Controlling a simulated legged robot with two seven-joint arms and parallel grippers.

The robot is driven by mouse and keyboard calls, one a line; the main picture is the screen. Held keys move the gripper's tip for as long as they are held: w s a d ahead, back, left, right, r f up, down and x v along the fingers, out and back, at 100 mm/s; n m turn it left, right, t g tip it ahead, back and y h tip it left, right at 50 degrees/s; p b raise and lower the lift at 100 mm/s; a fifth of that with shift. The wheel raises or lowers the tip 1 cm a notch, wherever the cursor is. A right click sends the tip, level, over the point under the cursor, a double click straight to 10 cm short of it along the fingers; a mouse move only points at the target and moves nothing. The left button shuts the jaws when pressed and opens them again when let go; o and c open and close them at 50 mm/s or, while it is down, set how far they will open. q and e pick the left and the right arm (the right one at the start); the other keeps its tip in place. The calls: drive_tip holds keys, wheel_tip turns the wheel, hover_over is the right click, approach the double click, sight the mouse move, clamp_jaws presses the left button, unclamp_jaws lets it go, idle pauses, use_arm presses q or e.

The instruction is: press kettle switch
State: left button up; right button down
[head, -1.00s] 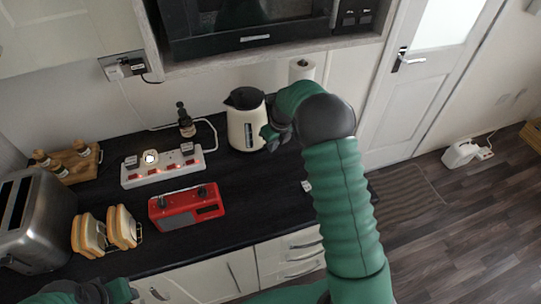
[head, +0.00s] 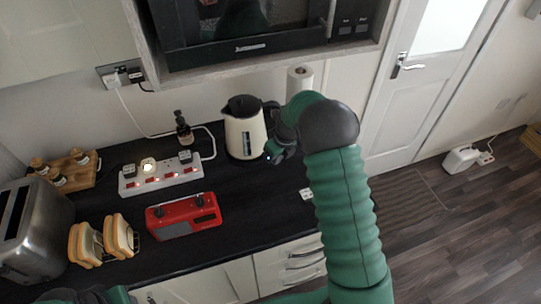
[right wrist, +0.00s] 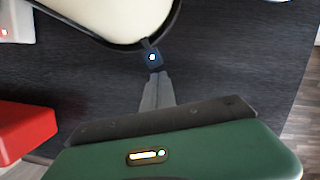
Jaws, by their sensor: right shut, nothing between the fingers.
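The cream kettle (head: 243,136) with a black lid and handle stands upright on the dark counter, below the microwave. Its body also fills the top of the right wrist view (right wrist: 110,12). A small dark switch (right wrist: 152,57) with a lit spot sticks out from the kettle's base. My right gripper (head: 272,158) is shut and empty, just right of the kettle's lower part. In the right wrist view its fingertips (right wrist: 157,76) point at the switch, very close below it; I cannot tell whether they touch. My left gripper is not clearly in view; only part of that arm shows bottom left.
A white power strip (head: 160,175) and a red radio (head: 184,215) lie left of the kettle. A toaster (head: 30,235) and a rack of bread (head: 103,240) stand further left. A paper roll (head: 299,80) stands behind my right arm. The counter before the kettle is clear.

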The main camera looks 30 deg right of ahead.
drive_tip(key=shift+s+r, duration=0.15)
drive_tip(key=shift+s, duration=0.3)
drive_tip(key=shift+w+a, duration=0.1)
drive_tip(key=shift+a, duration=0.05)
drive_tip(key=shift+r, duration=0.3)
drive_tip(key=v, duration=1.6)
drive_tip(key=shift+b, duration=0.45)
